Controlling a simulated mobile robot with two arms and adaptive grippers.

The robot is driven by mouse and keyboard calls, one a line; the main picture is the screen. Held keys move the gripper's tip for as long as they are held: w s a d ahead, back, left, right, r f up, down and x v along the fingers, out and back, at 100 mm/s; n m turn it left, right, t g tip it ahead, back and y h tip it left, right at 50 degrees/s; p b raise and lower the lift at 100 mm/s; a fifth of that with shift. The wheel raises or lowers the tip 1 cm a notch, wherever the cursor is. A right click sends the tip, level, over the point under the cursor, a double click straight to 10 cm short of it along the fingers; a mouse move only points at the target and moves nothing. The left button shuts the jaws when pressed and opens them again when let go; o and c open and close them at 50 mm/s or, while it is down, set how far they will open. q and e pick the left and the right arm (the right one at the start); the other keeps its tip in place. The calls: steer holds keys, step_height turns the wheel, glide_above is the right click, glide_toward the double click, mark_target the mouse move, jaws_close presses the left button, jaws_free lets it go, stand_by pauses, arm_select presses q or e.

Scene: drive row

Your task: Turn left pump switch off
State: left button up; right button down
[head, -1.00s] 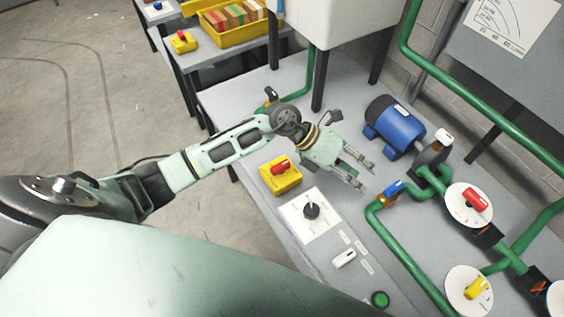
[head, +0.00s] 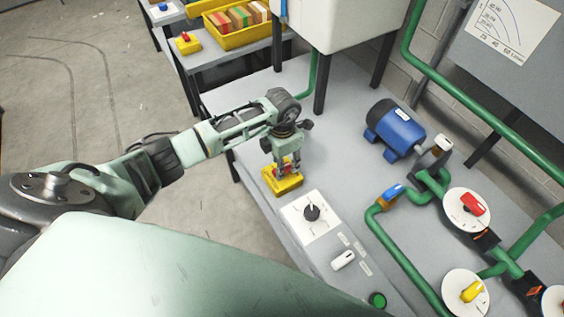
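A yellow switch box (head: 284,187) with a red handle sits at the near left edge of the grey bench, beside a white dial plate. My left gripper (head: 288,170) points down right over this box, its fingers on either side of the red handle, which they mostly hide. I cannot tell whether the fingers press on the handle or are only around it, nor clearly see how the handle is turned. My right gripper is not in view.
The white plate (head: 327,229) with a black knob lies just right of the box. A white switch (head: 343,260) and green button (head: 377,300) are nearer. A blue pump motor (head: 394,126) and green pipes (head: 412,272) stand right. Another yellow switch box (head: 188,46) is on the far table.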

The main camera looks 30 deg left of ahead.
arm_select(q)
steer(key=shift+f, duration=0.6)
jaws_close()
